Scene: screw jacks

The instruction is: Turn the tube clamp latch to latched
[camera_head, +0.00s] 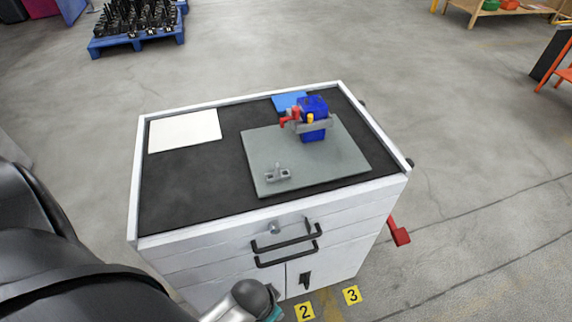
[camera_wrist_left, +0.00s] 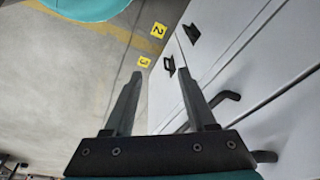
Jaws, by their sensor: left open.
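A blue block-shaped device (camera_head: 313,118) stands at the back of a grey plate (camera_head: 330,165) on top of a white cabinet. A red lever-like part (camera_head: 288,117) sticks out from its left side, with a small yellow part (camera_head: 310,118) and a grey bracket beside it. A small grey clamp-like fitting (camera_head: 278,175) sits near the plate's front left. I cannot tell which part is the tube clamp latch, or its state. My left gripper (camera_wrist_left: 160,73) is open and empty, low in front of the cabinet doors. Its fingers are below the head view. My right gripper is not visible.
The white cabinet (camera_head: 200,257) has a raised rim and black handles (camera_head: 287,245) on its front. A white sheet (camera_head: 185,131) and a blue item (camera_head: 288,102) lie on its black top. A blue pallet (camera_head: 137,38) stands far behind. Floor around the cabinet is mostly clear.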

